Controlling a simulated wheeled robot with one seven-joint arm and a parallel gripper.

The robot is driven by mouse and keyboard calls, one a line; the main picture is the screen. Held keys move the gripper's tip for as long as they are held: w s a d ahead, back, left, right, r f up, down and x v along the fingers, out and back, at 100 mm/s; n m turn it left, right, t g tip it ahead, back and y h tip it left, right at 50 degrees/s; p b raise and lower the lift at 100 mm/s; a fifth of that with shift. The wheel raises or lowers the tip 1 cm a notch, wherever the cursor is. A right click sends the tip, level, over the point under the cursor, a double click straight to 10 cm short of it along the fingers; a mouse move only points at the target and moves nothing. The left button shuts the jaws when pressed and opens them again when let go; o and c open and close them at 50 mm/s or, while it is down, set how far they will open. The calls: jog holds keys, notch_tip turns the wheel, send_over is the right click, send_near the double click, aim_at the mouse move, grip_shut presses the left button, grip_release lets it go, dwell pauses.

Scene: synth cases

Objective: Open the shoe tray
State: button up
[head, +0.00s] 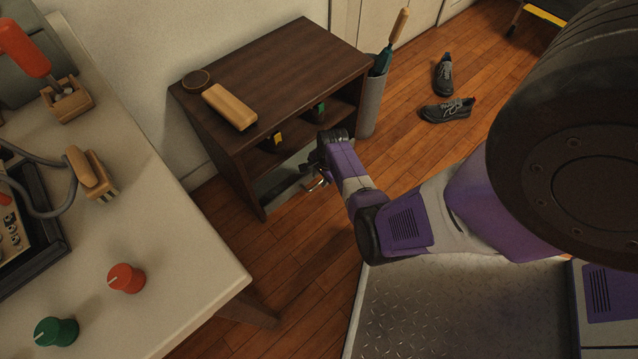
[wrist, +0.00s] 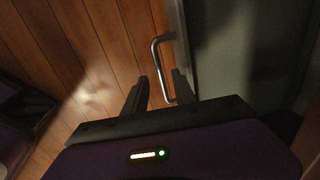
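The shoe tray (head: 277,181) is a grey piece in the lowest opening of a dark wooden cabinet. Its pale edge (wrist: 177,28) and grey surface (wrist: 228,60) fill the right of the wrist view. A metal bar handle (wrist: 154,53) stands out from that edge. My gripper (head: 317,178) is low in front of the cabinet, at the tray. In the wrist view my gripper (wrist: 160,78) has its two fingers apart, with the handle's bar between them and gaps beside it. Whether a finger touches the bar is unclear. My arm partly hides the tray's right end in the head view.
The cabinet (head: 285,55) carries a brush (head: 229,106) and a round dark dish (head: 196,81). A grey umbrella bin (head: 372,105) stands at its right. Dark shoes (head: 447,110) lie on the floor beyond. A pale workbench (head: 165,230) is at left. Wooden floor before the cabinet is clear.

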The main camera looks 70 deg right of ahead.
jog(key=shift+w+d+f+b, duration=0.1)
jog(key=shift+f+b, duration=0.25)
jog(key=shift+f, duration=0.35)
jog(key=shift+w+d+f+b, duration=0.1)
jog(key=shift+f+b, duration=0.2)
jog(key=shift+f, duration=0.35)
grip_shut()
dwell(0.5)
